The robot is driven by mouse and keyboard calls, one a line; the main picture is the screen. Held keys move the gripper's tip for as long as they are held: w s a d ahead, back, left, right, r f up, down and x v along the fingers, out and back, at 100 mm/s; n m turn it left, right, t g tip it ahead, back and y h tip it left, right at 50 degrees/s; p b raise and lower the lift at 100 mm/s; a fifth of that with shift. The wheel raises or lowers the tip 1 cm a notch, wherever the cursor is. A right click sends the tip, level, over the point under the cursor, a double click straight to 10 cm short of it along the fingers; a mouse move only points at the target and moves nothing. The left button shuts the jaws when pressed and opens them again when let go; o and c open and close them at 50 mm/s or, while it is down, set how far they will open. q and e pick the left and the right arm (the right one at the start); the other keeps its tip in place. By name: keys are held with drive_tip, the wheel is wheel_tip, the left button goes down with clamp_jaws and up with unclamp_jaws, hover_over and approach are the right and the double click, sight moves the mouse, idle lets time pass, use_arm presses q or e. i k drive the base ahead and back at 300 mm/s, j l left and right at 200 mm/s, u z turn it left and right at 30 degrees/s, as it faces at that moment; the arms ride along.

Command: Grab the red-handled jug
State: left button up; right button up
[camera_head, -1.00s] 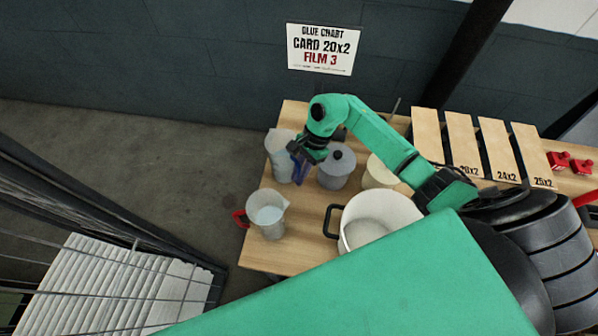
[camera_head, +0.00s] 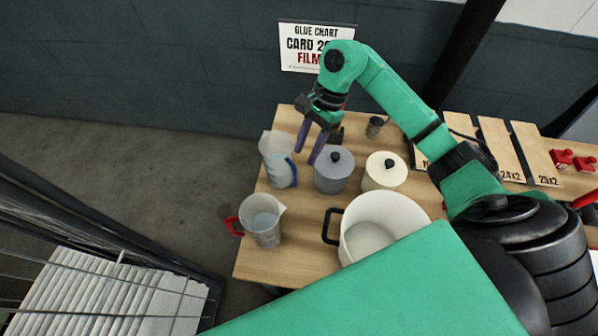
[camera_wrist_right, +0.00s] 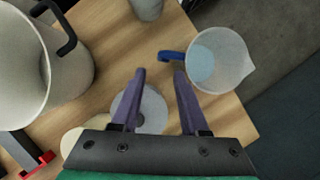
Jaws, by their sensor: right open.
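The red-handled jug (camera_head: 262,222), clear grey with pale contents, stands upright near the table's left front corner. Its red handle points left. A grey body cut off by the top edge of the right wrist view (camera_wrist_right: 147,8) appears to be this jug, its handle out of sight. My right gripper (camera_head: 308,150) is open and empty, its purple fingers pointing down between the blue-handled jug and the grey lidded pot, farther back than the red-handled jug. The fingers also show in the wrist view (camera_wrist_right: 160,74). My left gripper is not in view.
A blue-handled jug (camera_head: 275,165), grey lidded pot (camera_head: 333,178), cream lidded pot (camera_head: 384,180) and small dark cup (camera_head: 375,127) stand behind. A large white pot (camera_head: 365,215) with a black handle stands right of the red-handled jug. Bare table (camera_head: 275,265) shows in front.

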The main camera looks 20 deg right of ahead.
sight(260, 213)
drive_tip(key=k+j, duration=0.3)
drive_tip(key=k, duration=0.15)
drive_tip(key=k+j, duration=0.3)
drive_tip(key=k, duration=0.15)
drive_tip(key=k+j, duration=0.35)
drive_tip(key=k, duration=0.1)
